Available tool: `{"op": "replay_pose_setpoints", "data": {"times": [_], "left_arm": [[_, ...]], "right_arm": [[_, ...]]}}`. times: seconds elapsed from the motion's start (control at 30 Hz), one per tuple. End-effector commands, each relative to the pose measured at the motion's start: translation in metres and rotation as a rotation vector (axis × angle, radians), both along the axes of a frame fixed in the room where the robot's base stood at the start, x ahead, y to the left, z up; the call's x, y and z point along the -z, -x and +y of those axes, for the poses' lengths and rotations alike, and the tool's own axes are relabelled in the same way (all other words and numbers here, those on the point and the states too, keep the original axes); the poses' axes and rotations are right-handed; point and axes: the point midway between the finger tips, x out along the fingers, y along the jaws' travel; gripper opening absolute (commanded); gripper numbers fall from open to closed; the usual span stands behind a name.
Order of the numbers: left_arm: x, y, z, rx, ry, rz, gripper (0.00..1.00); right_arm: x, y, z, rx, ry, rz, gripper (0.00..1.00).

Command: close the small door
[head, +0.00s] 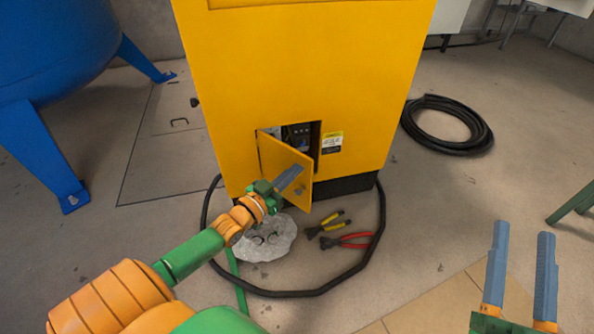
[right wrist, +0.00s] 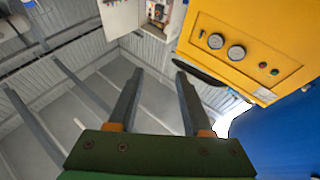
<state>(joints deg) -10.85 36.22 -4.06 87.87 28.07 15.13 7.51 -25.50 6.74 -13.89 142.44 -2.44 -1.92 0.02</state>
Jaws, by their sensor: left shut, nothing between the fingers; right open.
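The small door (head: 283,170) is a yellow panel low on the front of the yellow cabinet (head: 300,75). It stands ajar, hinged at its left side, with the dark opening (head: 300,137) showing behind its top and right. My right gripper (head: 519,265) is open and empty at the lower right, well away from the door. Its two fingers also show in the right wrist view (right wrist: 155,90).
Pliers with yellow handles (head: 327,224) and red handles (head: 346,240) lie on the floor below the cabinet, beside a pale patch (head: 266,238). A black hose (head: 300,293) loops around them. A coiled hose (head: 447,125) lies at right; a blue tank (head: 50,50) stands at left.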

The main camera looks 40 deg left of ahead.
Motion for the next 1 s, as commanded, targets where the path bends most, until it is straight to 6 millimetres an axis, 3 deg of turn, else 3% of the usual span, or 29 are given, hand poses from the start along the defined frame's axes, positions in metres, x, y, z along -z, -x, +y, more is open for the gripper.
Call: {"op": "replay_pose_setpoints", "data": {"times": [0.2, 0.4, 0.83, 1.0], "left_arm": [[0.001, -0.012, -0.001, 0.0, -0.001, -0.001, 0.0], [0.0, -0.016, -0.001, 0.0, -0.001, 0.001, 0.0], [0.0, -0.018, -0.001, -0.005, 0.0, 0.0, 0.0], [-0.002, -0.024, -0.003, -0.04, 0.004, -0.002, 0.0]], "right_arm": [[-0.033, 0.021, 0.0, -0.019, -0.048, -0.209, 0.5], [-0.048, 0.034, 0.0, -0.028, -0.073, -0.305, 0.5], [-0.05, 0.034, 0.0, -0.028, -0.073, -0.307, 0.5], [-0.035, 0.02, 0.0, -0.017, -0.047, -0.199, 0.5]]}}
